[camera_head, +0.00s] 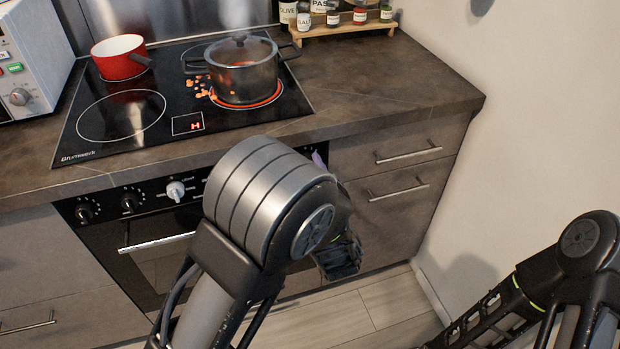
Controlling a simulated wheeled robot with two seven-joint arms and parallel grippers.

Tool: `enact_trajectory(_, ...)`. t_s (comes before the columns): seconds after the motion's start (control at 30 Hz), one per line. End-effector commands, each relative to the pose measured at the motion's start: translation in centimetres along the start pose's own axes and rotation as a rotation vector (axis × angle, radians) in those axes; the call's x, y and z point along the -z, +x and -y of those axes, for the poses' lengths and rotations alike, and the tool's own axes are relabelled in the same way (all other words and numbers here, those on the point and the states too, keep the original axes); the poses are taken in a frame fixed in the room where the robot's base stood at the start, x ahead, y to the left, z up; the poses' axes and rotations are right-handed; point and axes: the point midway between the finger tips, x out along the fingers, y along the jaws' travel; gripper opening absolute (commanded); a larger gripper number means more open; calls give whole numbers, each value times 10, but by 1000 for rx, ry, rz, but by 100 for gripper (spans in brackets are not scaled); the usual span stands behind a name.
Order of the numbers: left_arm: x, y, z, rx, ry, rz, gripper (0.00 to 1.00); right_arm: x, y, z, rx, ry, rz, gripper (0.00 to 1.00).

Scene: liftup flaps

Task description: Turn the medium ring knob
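The oven's black control panel (105,207) runs under the counter edge. It has two black knobs, one at the far left (85,212) and one beside it (130,202), and a pale knob (176,190) further right. My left arm reaches across the oven front, right of the pale knob. A dark part at its end (340,257) shows low in front of the drawers, but its fingers cannot be made out. My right arm is at the lower right; its gripper is out of view.
The black cooktop (150,150) holds a red saucepan (119,58) and a lidded pot (243,70) on a glowing ring (262,101). An oven handle (157,243) and drawer handles (408,153) stick out. A wall (540,110) bounds the right.

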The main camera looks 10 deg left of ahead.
Motion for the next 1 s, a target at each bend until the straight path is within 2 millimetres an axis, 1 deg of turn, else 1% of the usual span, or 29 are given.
enact_trajectory(0.03,6,0,-6,1,-44,2,0,0,14,-5,0,0,0,77)
enact_trajectory(0.1,6,1,-6,7,-104,6,0,0,22,-9,0,0,0,77)
enact_trajectory(0.3,5,0,-5,22,-248,16,0,0,43,-16,0,2,0,77)
enact_trajectory(0.4,5,0,-5,27,-299,18,0,0,50,-19,0,3,0,77)
enact_trajectory(0.6,3,0,-3,32,-357,22,0,0,56,-22,0,4,0,77)
enact_trajectory(1.0,2,0,-2,33,-371,22,0,0,57,-22,0,4,0,77)
